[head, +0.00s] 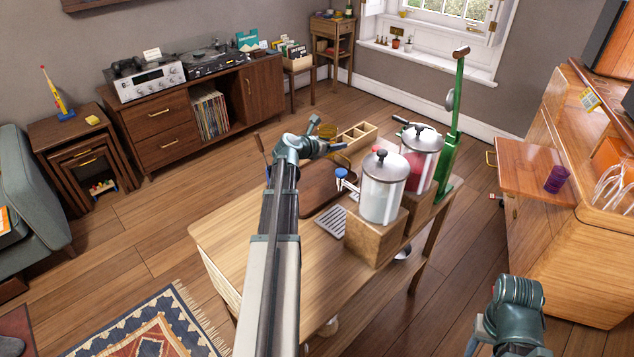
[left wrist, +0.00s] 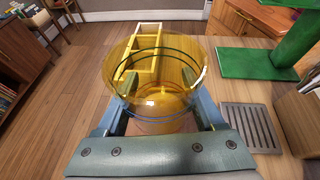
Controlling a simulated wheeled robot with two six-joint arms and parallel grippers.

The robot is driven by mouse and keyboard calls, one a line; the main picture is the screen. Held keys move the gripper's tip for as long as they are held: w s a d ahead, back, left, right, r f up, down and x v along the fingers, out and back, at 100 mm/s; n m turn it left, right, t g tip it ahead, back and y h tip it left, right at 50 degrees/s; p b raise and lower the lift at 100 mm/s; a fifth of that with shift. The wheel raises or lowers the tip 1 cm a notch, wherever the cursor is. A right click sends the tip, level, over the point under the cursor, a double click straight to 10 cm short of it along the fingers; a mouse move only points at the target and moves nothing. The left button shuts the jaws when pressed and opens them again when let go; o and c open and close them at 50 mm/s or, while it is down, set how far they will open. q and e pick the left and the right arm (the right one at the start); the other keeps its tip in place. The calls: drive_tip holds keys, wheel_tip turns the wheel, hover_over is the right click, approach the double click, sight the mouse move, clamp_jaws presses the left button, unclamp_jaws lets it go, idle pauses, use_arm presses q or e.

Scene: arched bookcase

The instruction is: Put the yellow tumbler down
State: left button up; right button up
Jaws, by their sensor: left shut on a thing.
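The yellow tumbler (head: 327,131) is clear amber and shows beyond my left wrist in the head view, partly hidden by the gripper. In the left wrist view the yellow tumbler (left wrist: 160,85) stands between the fingers, with its open rim facing the camera. My left gripper (left wrist: 160,113) is shut on it, with a finger on each side. It is over the far part of the wooden table (head: 232,235). I cannot tell whether the tumbler's base touches anything. A part of my right arm shows at the lower right, but its fingers are not visible.
A compartmented wooden box (head: 357,136) is beyond the tumbler. A brown tray (head: 322,187) and metal grate (head: 331,222) lie nearer. Two lidded canisters (head: 383,190) on wooden blocks and a green stand (head: 452,150) are on the right. The table's near left is bare.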

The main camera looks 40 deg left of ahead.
sight(313, 179)
use_arm(q)
drive_tip(key=shift+w, duration=0.1)
wheel_tip(313, 179, down, 6)
drive_tip(key=b, duration=0.6)
drive_tip(key=shift+f, duration=0.15)
wheel_tip(313, 179, down, 4)
drive_tip(key=b, duration=0.4)
